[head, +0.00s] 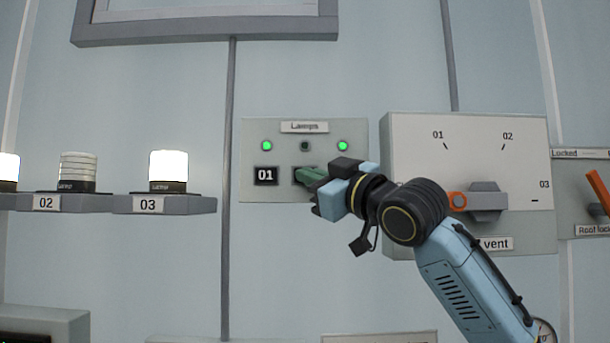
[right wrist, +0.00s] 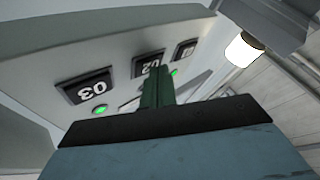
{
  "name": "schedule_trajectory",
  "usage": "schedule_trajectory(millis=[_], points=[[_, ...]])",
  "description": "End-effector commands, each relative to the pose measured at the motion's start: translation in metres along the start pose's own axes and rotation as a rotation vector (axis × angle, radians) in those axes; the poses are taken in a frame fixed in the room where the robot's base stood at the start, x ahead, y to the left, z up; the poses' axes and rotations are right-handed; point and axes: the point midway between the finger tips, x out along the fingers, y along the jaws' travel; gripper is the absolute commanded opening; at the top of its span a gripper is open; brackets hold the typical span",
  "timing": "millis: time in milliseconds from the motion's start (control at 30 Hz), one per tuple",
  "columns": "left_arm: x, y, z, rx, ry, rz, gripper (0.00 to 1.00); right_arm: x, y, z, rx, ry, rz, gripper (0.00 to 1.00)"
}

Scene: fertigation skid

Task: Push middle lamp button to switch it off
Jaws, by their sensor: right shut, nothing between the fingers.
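The Lamps panel (head: 350,185) is on the wall in the middle of the head view. Its left and right indicators glow green; the middle indicator (head: 305,146) is dark. The 01 button (head: 265,176) is in clear sight. My right gripper (head: 300,174) is shut, its green fingers in front of the middle button and hiding most of it. In the right wrist view the fingertips are at the middle 02 button (right wrist: 148,60); I cannot tell whether they touch it. The 03 button (right wrist: 90,87) shows beside it. Lamp 02 (head: 78,172) is unlit. My left gripper is out of view.
Lamp 03 (head: 168,171) and a lamp at the left edge (head: 8,170) are lit. Right of the Lamps panel is a vent panel (head: 420,150) with a grey handle (head: 488,200), close to my right wrist. An orange lever (head: 598,190) is at the right edge.

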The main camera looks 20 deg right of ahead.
Motion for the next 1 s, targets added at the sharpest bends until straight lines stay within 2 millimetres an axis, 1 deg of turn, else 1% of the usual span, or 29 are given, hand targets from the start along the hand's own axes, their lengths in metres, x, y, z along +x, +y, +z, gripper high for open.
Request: schedule_trajectory(millis=[300,600,1000], points=[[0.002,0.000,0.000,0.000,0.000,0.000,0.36,-0.007,-0.005,-0.004,-0.001,0.000,0.001,0.00],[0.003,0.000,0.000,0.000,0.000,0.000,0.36,-0.009,-0.006,-0.006,0.000,0.000,0.000,0.00],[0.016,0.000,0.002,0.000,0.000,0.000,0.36,-0.036,-0.026,-0.025,-0.001,0.002,0.000,0.00]])
